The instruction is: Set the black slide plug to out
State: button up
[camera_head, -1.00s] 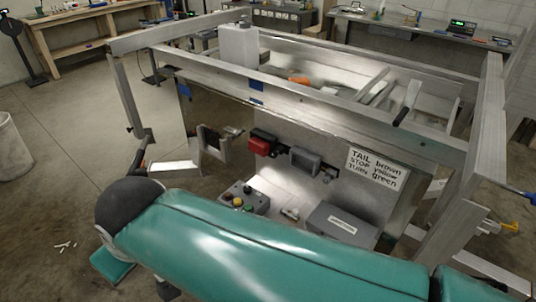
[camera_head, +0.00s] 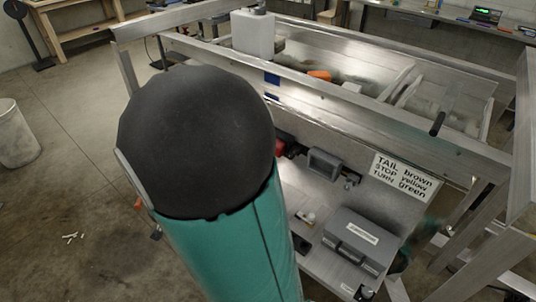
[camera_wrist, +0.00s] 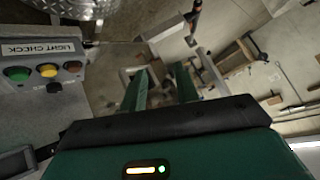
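My gripper (camera_wrist: 160,78) shows in the wrist view as two green fingers standing apart with nothing between them. To its left is a grey box labelled LIGHT CHECK (camera_wrist: 42,50) with green, yellow and dark buttons on top. A small black knob (camera_wrist: 54,88) sits on its near face, apart from the fingers. I cannot tell whether this knob is the black slide plug. In the head view my arm hides the gripper and the LIGHT CHECK box. A small black piece (camera_head: 349,181) sits beside a grey housing (camera_head: 323,163) on the trailer's front panel.
The aluminium trailer frame (camera_head: 345,108) fills the right. A red housing (camera_head: 286,146) is partly behind my arm. A grey lidded case (camera_head: 359,240) sits on the lower shelf, under a TAIL/STOP/TURN sign (camera_head: 403,178). Open floor (camera_head: 60,180) lies left, with a white bin (camera_head: 17,135).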

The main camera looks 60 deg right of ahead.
jog(key=s+d+f+m+g+h, duration=0.2)
jog(key=s+d+h, duration=0.15)
jog(key=d, duration=0.25)
jog(key=s+d+f+m+g+h, duration=0.2)
jog(key=s+d+f+h, duration=0.1)
jog(key=s+d, duration=0.25)
jog(key=s+d+r+m+g+h, duration=0.1)
jog(key=s+d+r+g+h, duration=0.15)
jog(key=s, duration=0.25)
jog(key=s+d+r+m+g+h, duration=0.1)
jog(key=s+d+g+h, duration=0.2)
jog(key=s+d, duration=0.2)
jog(key=d, duration=1.2)
jog(key=shift+s, duration=0.4)
grip_shut()
